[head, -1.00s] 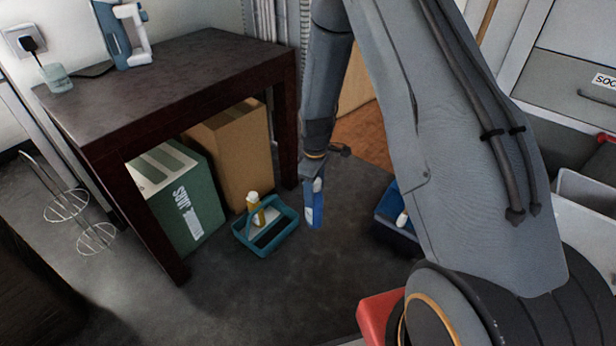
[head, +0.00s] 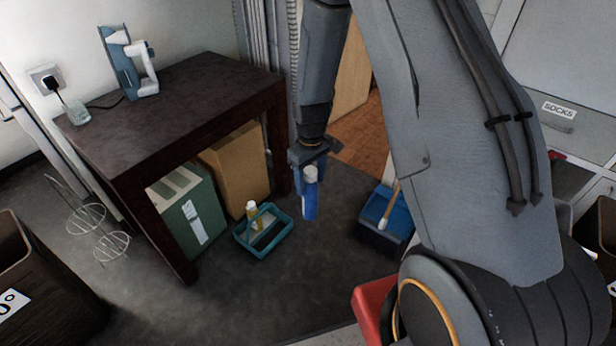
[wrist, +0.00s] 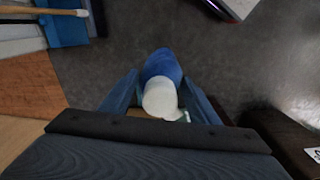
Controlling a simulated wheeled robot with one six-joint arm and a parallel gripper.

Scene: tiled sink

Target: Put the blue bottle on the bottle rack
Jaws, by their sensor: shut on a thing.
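A blue bottle (head: 309,204) with a white cap hangs upright below my gripper (head: 308,170) in the middle of the head view. My gripper is shut on it near the cap. In the wrist view the blue bottle (wrist: 162,65) lies between the two fingers, its white cap nearest the camera. A wire stand (head: 86,218) with round tiers stands on the floor at the far left; it looks like the bottle rack and appears empty. My gripper is well to its right, with the table between them.
A dark table (head: 170,95) stands between, with a green box (head: 185,205) and a brown box (head: 238,165) under it. A teal caddy (head: 265,246) holds a yellow bottle. Open grey floor lies in front.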

